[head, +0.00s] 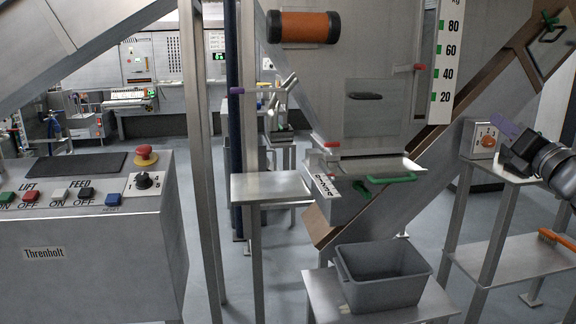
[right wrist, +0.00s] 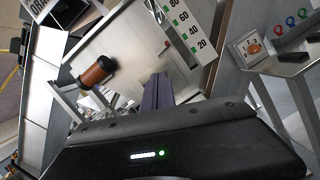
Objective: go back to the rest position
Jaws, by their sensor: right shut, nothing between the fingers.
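My right gripper (head: 503,130) comes in at the right edge of the head view, in front of the small box with an orange knob (head: 486,142). Its purple fingers are shut with nothing between them. In the right wrist view the purple fingers (right wrist: 157,90) show close together at the middle, over the dark gripper body. My left gripper is in neither view.
A grey bin (head: 385,283) stands on a low stand at the front middle. A steel control box (head: 95,225) with buttons fills the left. A hopper with a green-marked scale (head: 440,60) and a slanted chute (head: 400,185) stand behind. An orange brush (head: 556,243) lies on the right-hand shelf.

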